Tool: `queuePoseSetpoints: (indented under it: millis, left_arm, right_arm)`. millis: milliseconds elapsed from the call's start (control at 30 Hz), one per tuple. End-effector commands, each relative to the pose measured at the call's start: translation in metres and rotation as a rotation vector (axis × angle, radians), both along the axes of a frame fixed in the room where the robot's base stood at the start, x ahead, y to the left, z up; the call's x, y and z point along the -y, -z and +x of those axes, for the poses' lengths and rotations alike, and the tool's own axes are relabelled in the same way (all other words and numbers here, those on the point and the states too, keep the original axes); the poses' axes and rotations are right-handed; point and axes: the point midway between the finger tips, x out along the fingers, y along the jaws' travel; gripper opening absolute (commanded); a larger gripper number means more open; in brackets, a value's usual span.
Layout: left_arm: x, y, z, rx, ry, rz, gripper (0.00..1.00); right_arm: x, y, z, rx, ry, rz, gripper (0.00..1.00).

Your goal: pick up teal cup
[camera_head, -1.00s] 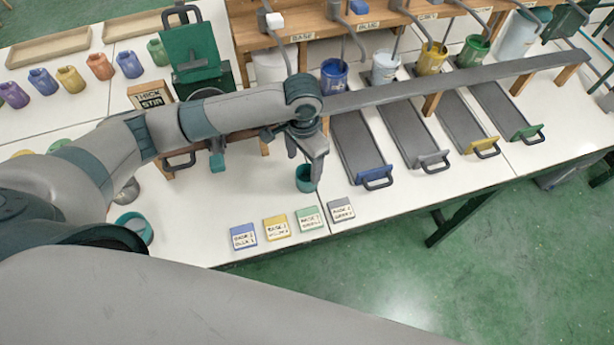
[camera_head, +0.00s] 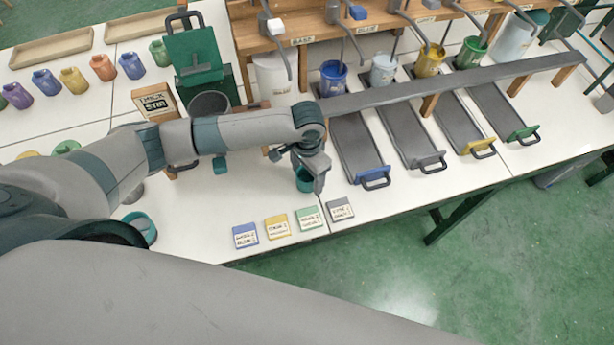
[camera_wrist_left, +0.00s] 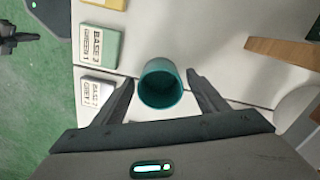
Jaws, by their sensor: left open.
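The teal cup (camera_head: 304,181) stands on the white table, partly hidden by my left gripper (camera_head: 313,176) in the head view. In the left wrist view the teal cup (camera_wrist_left: 161,88) shows its open mouth and dark inside. My left gripper (camera_wrist_left: 160,78) is open there, with one finger on each side of the cup and a small gap visible on both sides. It is not closed on the cup. My right gripper is not in view.
Several labelled blocks, including a green one (camera_head: 310,218) and a grey one (camera_head: 340,209), lie in front of the cup. Grey ramps (camera_head: 355,145) with coloured handles lie right. A teal round container (camera_head: 141,226) is partly behind my arm. Table between is clear.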

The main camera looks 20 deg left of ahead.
Motion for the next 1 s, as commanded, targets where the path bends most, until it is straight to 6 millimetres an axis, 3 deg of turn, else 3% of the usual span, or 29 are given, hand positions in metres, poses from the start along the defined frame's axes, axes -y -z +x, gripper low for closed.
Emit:
queuePoseSetpoints:
  millis: [167, 600, 633, 800, 1000]
  left_arm:
    - [-0.0006, 0.012, -0.0004, 0.001, 0.002, 0.001, 0.67]
    - [-0.0006, 0.0127, -0.0002, 0.001, 0.001, 0.0, 0.67]
    - [-0.0006, 0.0126, -0.0002, 0.001, 0.001, 0.0, 0.64]
    - [-0.0007, 0.0126, -0.0003, 0.001, 0.001, 0.0, 0.25]
    - [-0.0007, 0.0124, -0.0001, 0.001, 0.001, 0.0, 0.25]
  right_arm:
    - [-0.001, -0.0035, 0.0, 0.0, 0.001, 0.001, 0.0]
    - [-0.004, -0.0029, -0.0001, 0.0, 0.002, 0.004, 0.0]
    - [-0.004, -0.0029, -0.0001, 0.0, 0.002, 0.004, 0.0]
    - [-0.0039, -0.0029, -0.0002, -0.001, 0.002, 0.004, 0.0]
    - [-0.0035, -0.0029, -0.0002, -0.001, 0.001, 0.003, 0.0]
